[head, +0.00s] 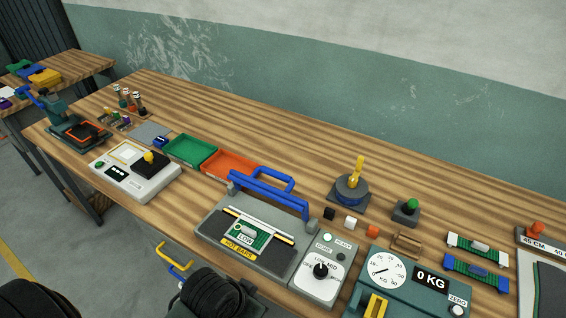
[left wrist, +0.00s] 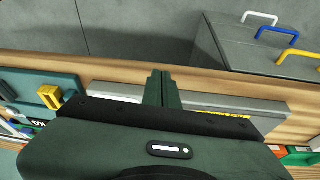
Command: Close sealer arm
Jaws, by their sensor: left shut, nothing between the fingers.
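The sealer (head: 225,240) is a grey box near the table's front edge in the head view. Its blue sealer arm (head: 268,198) stands raised along the back of the base, with a blue loop handle. A green and white packet marked LOW and a yellow label lie on the base below the arm. In the left wrist view my left gripper (left wrist: 162,88) is shut and empty, its fingertips over the table's front edge by the sealer's grey front (left wrist: 275,106). Its body hides much of the sealer there. My right gripper is in neither view.
A control box with a black knob (head: 320,270) adjoins the sealer's right side; a teal scale (head: 415,302) stands beyond it. Green (head: 190,150) and orange (head: 232,163) trays lie behind left. Drawer handles (left wrist: 275,37) show below the table. The table's back strip is clear.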

